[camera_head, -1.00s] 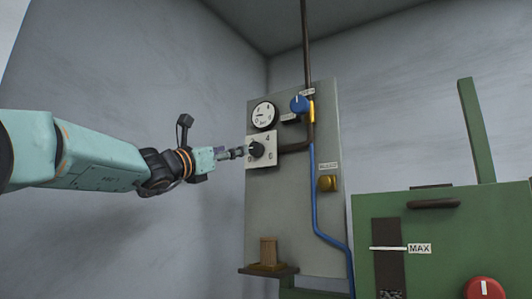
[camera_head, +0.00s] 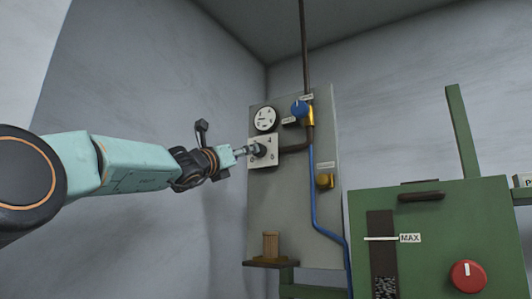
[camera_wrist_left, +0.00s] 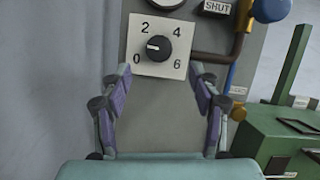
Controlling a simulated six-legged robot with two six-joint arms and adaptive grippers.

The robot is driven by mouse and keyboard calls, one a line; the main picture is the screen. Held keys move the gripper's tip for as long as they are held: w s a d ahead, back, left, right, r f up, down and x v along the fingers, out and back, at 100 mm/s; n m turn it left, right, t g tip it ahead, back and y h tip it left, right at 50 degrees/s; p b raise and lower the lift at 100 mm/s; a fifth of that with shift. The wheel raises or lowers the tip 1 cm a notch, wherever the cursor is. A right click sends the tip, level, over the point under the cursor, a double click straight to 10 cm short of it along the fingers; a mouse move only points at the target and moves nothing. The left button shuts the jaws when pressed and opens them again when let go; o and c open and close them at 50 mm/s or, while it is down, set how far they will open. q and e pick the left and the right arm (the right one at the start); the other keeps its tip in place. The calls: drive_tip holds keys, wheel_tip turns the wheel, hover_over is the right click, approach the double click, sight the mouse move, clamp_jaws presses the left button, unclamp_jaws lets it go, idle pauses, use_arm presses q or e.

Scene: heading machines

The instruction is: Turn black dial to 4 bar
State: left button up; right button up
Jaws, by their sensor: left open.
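The black dial (camera_head: 258,150) sits on a white square plate (camera_head: 271,160) on the grey panel. In the left wrist view the dial (camera_wrist_left: 158,47) is ringed by the numbers 0, 2, 4 and 6. Its white mark points left, between 0 and 2. My left gripper (camera_head: 243,151) is in front of the dial in the head view. In the left wrist view my left gripper (camera_wrist_left: 163,78) is open and empty, its two fingers apart below the dial's left and right sides. The fingers do not visibly touch the dial. My right gripper is not in view.
A round gauge (camera_head: 264,118) is above the dial; its reading is too small to tell. A green machine (camera_head: 430,230) with a red knob (camera_head: 468,276) stands at the right.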

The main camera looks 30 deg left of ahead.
use_arm(q)
drive_tip(key=p+x, duration=0.7)
drive_tip(key=x, duration=0.1)
drive_tip(key=shift+a+f, duration=0.1)
drive_tip(key=shift+a, duration=0.2)
drive_tip(key=shift+c, duration=1.1)
drive_tip(key=shift+s+d, duration=0.2)
drive_tip(key=shift+d, duration=0.05)
drive_tip(key=c, duration=0.5)
drive_tip(key=shift+a, duration=0.1)
drive_tip(key=c, duration=0.5)
drive_tip(key=shift+o, duration=0.2)
